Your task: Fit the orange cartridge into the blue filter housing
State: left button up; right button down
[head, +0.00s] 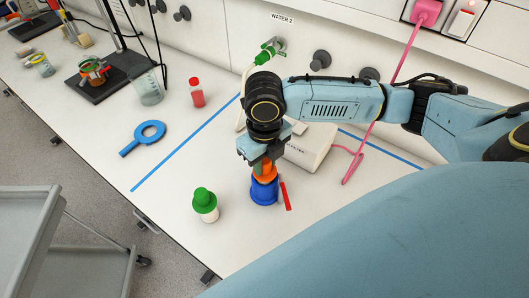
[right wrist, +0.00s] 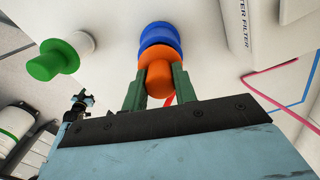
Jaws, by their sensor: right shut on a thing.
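The orange cartridge (head: 264,171) is between the fingers of my right gripper (head: 262,160), which is shut on it. The cartridge also shows in the right wrist view (right wrist: 157,70), between the green fingers (right wrist: 153,85). The blue filter housing (head: 264,190) stands on the bench directly below the cartridge. In the right wrist view the housing (right wrist: 160,38) lines up with the cartridge and the two meet with no visible gap. How deep the cartridge sits in it is hidden. My left gripper is not in view.
A green-capped white bottle (head: 205,205) stands left of the housing, and a red strip (head: 286,196) lies close on its right. A white box (head: 310,148) is behind the arm. A blue ring tool (head: 146,137) and a red bottle (head: 196,92) are farther left.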

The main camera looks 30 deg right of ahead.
jog(key=shift+f+b, duration=0.3)
jog(key=shift+f, duration=0.55)
jog(key=c, duration=1)
grip_release()
jog(key=shift+c, duration=0.2)
jog(key=shift+r, duration=0.15)
notch_tip(320, 180, up, 13)
jog(key=shift+r, duration=0.1)
